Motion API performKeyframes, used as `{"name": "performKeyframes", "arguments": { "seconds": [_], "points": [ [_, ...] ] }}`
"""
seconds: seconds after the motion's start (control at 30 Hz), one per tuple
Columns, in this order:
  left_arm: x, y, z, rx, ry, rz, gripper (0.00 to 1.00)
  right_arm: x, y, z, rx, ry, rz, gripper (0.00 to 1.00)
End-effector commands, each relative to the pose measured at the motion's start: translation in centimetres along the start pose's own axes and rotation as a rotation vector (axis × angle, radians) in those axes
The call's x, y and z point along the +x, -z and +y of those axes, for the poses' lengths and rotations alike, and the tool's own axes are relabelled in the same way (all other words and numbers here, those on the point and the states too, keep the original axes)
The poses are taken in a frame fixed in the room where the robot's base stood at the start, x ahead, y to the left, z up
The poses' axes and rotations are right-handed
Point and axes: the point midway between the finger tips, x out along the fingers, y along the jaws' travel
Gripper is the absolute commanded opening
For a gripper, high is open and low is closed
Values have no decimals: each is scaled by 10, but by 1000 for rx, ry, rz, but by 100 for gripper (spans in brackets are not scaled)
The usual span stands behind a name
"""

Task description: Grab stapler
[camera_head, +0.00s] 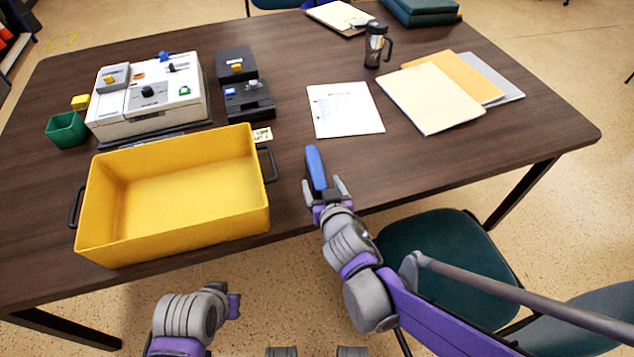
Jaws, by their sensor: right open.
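The stapler looks to be the blue elongated object (315,168) near the front edge of the dark table, right of the yellow bin. My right gripper (324,191) is at its near end, with one finger on each side. The gripper is open, and the picture does not show clearly whether a finger touches the stapler. The stapler's near end is partly hidden by the gripper. My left gripper (233,305) is low at the bottom, in front of the table and apart from the stapler; its fingers cannot be made out.
A yellow bin (180,243) with dark handles stands left of the stapler. Behind it are a white device (147,100), black boxes (243,98) and a green cup (66,129). A chair (445,260) stands at the front right.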

Motion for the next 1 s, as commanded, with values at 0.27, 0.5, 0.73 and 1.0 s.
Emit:
{"name": "performKeyframes", "arguments": {
  "seconds": [0.27,0.5,0.73,1.0],
  "points": [
    [8,-3,0,0,0,-3,0,20,-1,1,0,-2,-1,80],
    [23,-8,0,0,0,-9,0,56,-3,2,0,-2,-2,80],
    [24,-8,0,0,0,-9,0,63,0,2,0,-2,-1,80],
    [24,-8,0,0,0,-9,0,62,0,2,0,-2,-1,42]
  ]
}}
